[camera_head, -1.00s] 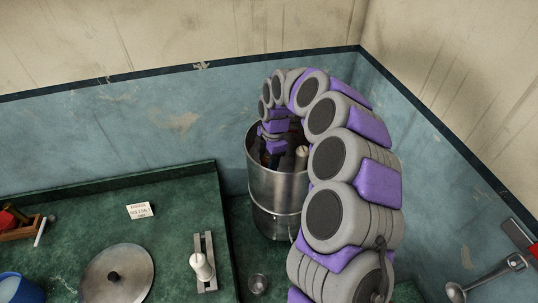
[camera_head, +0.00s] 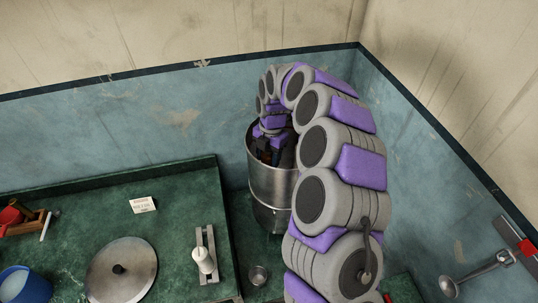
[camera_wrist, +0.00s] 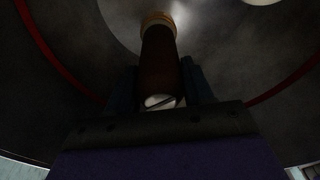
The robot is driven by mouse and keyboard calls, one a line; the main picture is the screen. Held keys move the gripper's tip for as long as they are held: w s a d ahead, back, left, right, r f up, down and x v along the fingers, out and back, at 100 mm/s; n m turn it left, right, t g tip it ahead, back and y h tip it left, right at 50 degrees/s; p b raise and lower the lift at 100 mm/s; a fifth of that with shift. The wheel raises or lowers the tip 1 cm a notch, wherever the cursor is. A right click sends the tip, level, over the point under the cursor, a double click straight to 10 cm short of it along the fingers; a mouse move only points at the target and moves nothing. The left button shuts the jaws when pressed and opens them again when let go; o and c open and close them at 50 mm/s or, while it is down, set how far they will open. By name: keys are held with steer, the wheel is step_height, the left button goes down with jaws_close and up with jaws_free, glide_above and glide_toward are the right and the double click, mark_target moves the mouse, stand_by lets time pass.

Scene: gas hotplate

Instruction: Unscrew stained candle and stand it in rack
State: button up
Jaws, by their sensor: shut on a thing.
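My gripper (camera_head: 270,145) reaches down inside a tall steel pot (camera_head: 272,190) at the centre. It is shut on the stained candle (camera_wrist: 160,55), a dark brown cylinder between the fingers in the wrist view. A yellowish ring (camera_wrist: 158,19) shows at the candle's far end. The fingers (camera_wrist: 160,85) lie on both sides of it. I cannot tell whether its thread is still engaged. A grey slotted metal holder, seemingly the rack (camera_head: 212,243), lies on the green counter with a white knobbed piece (camera_head: 203,261) on it.
A round metal lid (camera_head: 121,280), a blue tub (camera_head: 22,285), a small label card (camera_head: 142,205) and a wooden tray (camera_head: 28,226) with red items are on the counter at left. A small metal cup (camera_head: 258,275) stands before the pot. A wall tap (camera_head: 475,273) is at right.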

steer(key=shift+w, duration=0.1)
steer(key=n+p, duration=0.1)
steer(key=n, duration=0.4)
steer(key=shift+a, duration=0.1)
steer(key=o, duration=1.2)
steer(key=shift+a+h, duration=0.2)
steer(key=shift+h, duration=0.1)
steer(key=shift+c, duration=0.2)
steer(key=shift+d+m, duration=0.25)
steer(key=shift+m, duration=0.35)
steer(key=m, duration=0.6)
steer(key=shift+a+y+p, duration=0.1)
steer(key=shift+y+p, duration=0.3)
steer(key=m, duration=0.5)
steer(key=shift+t, duration=0.4)
steer(key=m, duration=0.3)
steer(key=shift+p, duration=0.3)
